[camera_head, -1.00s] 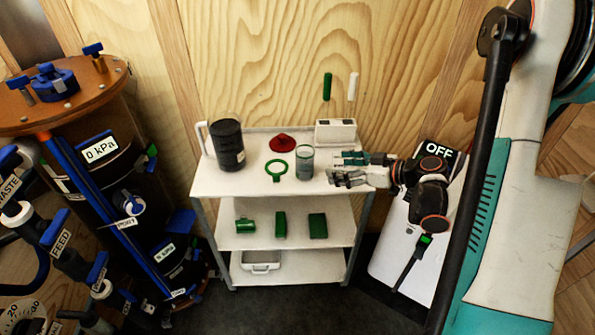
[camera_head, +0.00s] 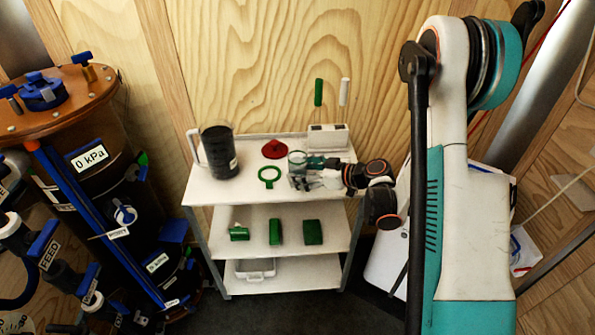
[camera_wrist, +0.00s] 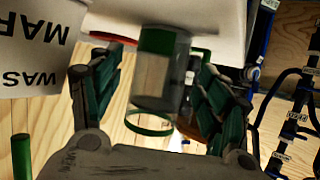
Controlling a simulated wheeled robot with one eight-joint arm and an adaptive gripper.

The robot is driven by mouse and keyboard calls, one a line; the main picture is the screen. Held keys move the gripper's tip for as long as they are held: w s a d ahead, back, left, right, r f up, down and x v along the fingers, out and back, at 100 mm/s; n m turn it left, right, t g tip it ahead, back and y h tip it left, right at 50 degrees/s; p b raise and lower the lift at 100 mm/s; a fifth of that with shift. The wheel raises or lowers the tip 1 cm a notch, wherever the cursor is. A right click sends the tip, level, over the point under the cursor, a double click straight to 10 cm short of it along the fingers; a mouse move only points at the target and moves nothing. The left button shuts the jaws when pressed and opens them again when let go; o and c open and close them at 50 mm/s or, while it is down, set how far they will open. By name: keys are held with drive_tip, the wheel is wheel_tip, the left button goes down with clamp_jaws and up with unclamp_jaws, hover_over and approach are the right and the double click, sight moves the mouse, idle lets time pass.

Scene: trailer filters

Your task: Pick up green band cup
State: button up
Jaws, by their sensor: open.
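The clear green band cup (camera_head: 297,157) stands on the top shelf of the white cart, toward its right side. My gripper (camera_head: 299,176) reaches in from the right, with its fingers at the cup; they partly hide its lower part. In the wrist view the cup (camera_wrist: 160,75) appears upside down, its green band uppermost, between the two spread fingers of my gripper (camera_wrist: 160,100).
Green pieces lie on the shelf below. A white lettered container (camera_wrist: 35,50) is close to my left finger in the wrist view.

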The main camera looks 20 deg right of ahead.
drive_tip(key=b+x, duration=0.1)
drive_tip(key=x, duration=0.1)
drive_tip(key=shift+w+a+f, duration=0.15)
drive_tip(key=shift+w, duration=0.05)
drive_tip(key=shift+c, duration=0.6)
drive_tip(key=c, duration=1.2)
drive_tip(key=shift+r, duration=0.25)
wheel_tip(320, 180, up, 19)
drive_tip(key=p, duration=0.7)
drive_tip(key=shift+r+p, duration=0.2)
drive_tip(key=shift+p, duration=0.2)
